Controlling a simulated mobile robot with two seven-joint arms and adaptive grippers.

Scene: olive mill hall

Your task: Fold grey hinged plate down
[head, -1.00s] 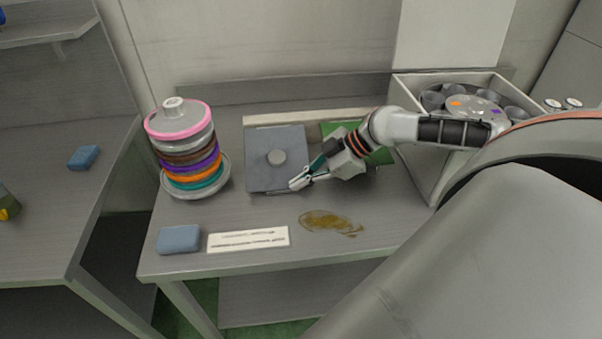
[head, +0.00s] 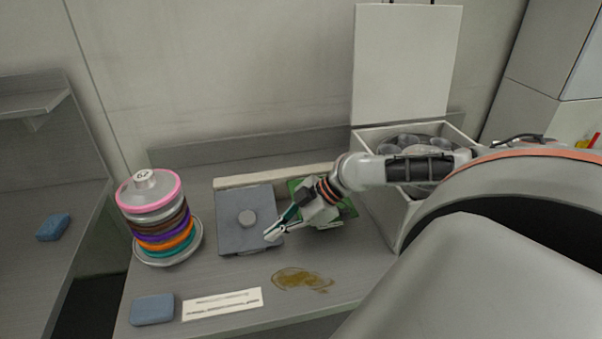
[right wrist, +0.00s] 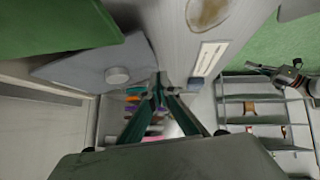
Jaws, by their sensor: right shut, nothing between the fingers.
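The grey plate (head: 234,236) with a round grey knob (head: 247,218) lies about flat on the table in the head view; it also shows in the right wrist view (right wrist: 75,72). Its hinge cannot be made out. My right gripper (head: 270,236) is shut and empty, its fingertips over or beside the plate's front right part. I cannot tell whether they touch. The right wrist view shows the closed fingers (right wrist: 158,88). What looks like my left gripper (right wrist: 258,68) is small and far off in that view, its jaws unclear.
A green panel (head: 294,187) lies right of the plate, partly hidden by my gripper. A stack of coloured rings (head: 155,222) stands left. A blue sponge (head: 152,309), a white label (head: 222,304) and a brown spill (head: 301,280) lie in front. An open box (head: 372,213) stands right.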

